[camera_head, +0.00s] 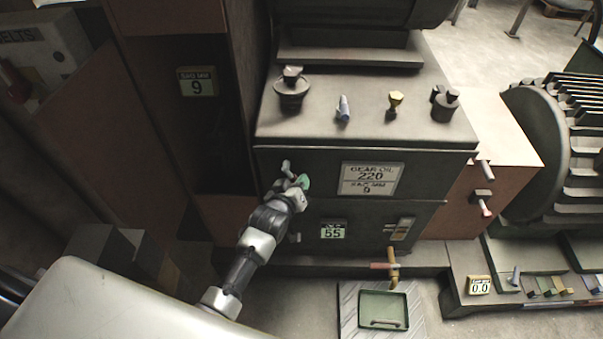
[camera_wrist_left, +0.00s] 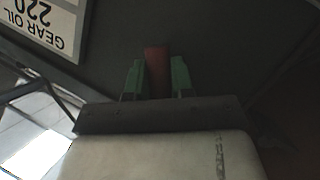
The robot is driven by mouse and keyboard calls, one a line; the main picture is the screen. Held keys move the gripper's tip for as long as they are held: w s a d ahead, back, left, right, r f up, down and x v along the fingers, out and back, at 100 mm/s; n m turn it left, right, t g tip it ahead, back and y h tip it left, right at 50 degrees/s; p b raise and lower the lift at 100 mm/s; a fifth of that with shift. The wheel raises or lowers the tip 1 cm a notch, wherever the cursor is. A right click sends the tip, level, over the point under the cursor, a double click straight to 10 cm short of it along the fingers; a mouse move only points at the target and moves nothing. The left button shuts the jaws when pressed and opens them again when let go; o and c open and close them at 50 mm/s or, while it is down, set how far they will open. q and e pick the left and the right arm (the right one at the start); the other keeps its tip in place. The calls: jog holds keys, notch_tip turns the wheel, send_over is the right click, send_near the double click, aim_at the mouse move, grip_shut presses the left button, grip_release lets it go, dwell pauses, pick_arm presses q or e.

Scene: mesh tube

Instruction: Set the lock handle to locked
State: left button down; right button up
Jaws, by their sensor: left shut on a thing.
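My left gripper (camera_head: 300,181) is at the upper left of the grey cabinet front, left of the "GEAR OIL 220" label (camera_head: 371,179). In the left wrist view, its two green fingers (camera_wrist_left: 156,80) are shut on a dark red handle (camera_wrist_left: 156,62), one finger on each side. I take this as the lock handle; no "locked" marking is readable. A small grey lever end (camera_head: 287,168) shows just beside the gripper in the head view. The gripper and wrist hide most of what is around it. My right gripper is not in view.
A brass tap (camera_head: 392,268) sticks out low on the cabinet above a green tray (camera_head: 383,309). Two short handles, one pink-tipped (camera_head: 485,207), project at the right side.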

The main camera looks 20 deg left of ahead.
pick_arm(q)
jog(key=shift+s+a+f+m+g+y+p, duration=0.15)
jog(key=shift+a+m+g+y+p, duration=0.45)
jog(key=shift+m+p, duration=0.4)
jog(key=shift+s+a+f+m+g+y+p, duration=0.1)
jog(key=shift+s+a+m+g+y+p, duration=0.05)
jog(key=shift+a+m+y+p, duration=0.3)
jog(key=shift+s+a+f+m+g+y+p, duration=0.1)
jog(key=shift+a+m+g+y+p, duration=0.05)
jog(key=shift+a+m+y+p, duration=0.35)
jog(key=shift+d, duration=0.1)
jog(key=c, duration=1)
grip_release()
jog(key=v, duration=1)
jog(key=shift+s+r+p, duration=0.15)
jog(key=shift+s+p, duration=0.2)
jog(key=shift+s, duration=0.05)
